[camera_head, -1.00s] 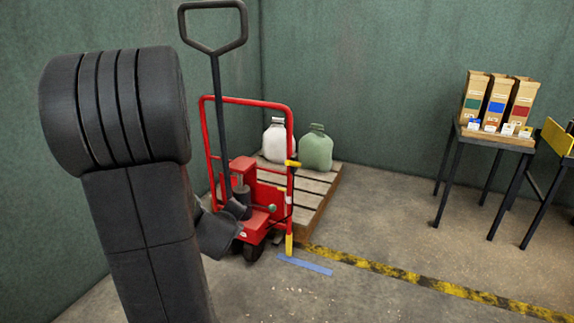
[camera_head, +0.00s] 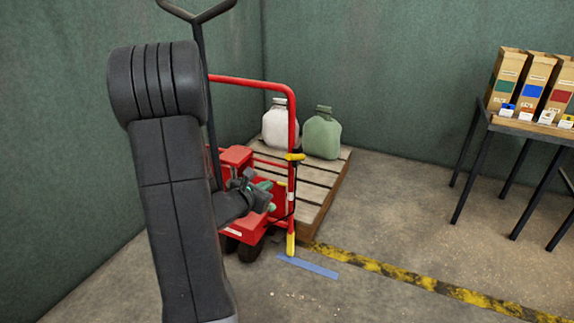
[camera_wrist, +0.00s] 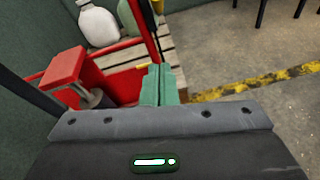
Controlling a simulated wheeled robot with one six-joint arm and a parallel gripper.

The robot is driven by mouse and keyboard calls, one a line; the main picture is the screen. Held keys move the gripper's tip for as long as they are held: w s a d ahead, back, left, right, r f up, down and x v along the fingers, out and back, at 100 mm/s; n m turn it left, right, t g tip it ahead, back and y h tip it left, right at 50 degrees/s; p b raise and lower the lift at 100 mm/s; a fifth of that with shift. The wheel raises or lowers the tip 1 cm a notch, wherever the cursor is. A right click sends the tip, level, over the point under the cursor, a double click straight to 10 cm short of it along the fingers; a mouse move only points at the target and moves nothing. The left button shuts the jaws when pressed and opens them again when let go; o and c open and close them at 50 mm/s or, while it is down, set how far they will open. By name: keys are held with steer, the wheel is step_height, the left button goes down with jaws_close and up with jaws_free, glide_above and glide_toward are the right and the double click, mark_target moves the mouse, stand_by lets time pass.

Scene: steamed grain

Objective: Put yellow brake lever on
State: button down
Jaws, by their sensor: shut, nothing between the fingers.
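The yellow brake lever (camera_head: 294,157) is a short bar sticking out sideways from the right post of the red frame (camera_head: 291,125) of a pallet jack. A thin dark cable hangs near it. My gripper (camera_head: 264,187) is to the left of that post and lower than the lever, in front of the red jack body (camera_head: 237,157). Its green fingers (camera_wrist: 158,75) are together and empty, apart from the lever. In the wrist view a yellow piece shows at the top edge on the red post; I cannot tell if it is the lever.
The jack's dark handle (camera_head: 203,95) rises behind my arm. A table (camera_head: 540,129) with boxes (camera_head: 508,78) stands right.

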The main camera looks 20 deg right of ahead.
mark_target(295, 157)
steer(key=w+d+b, duration=0.1)
steer(key=w+d, duration=0.5)
steer(key=d, duration=0.3)
steer(key=shift+w+d+r+b, duration=0.3)
steer(key=shift+r, duration=0.05)
steer(key=shift+r+p, duration=0.15)
steer(key=shift+p, duration=0.25)
steer(key=shift+r+p, duration=0.15)
steer(key=shift+p, duration=0.65)
